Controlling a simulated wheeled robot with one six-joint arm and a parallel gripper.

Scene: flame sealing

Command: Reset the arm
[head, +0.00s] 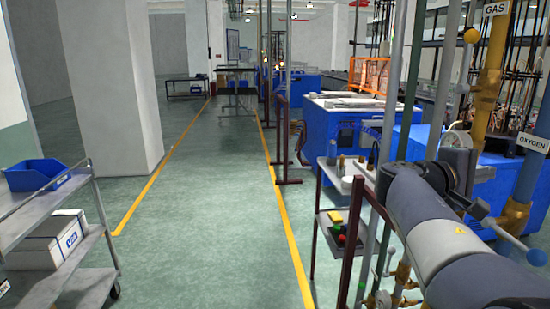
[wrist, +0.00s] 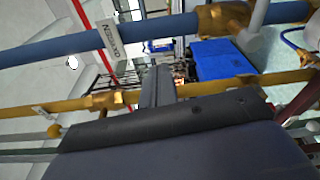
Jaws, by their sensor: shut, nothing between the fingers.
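My gripper (wrist: 158,84) shows in the wrist view as a dark, narrow piece beyond a broad dark body that fills the lower part of the picture. It is shut and holds nothing. In the head view my grey arm reaches in from the lower right, close to the pipes; the gripper's fingers cannot be made out there.
A yellow gas pipe (head: 488,95) and a blue oxygen pipe (head: 532,165) stand close to my arm at right. A blue machine (head: 345,125) and a small rack (head: 340,232) are beyond. A cart (head: 85,268) stands at left. The green aisle between is clear.

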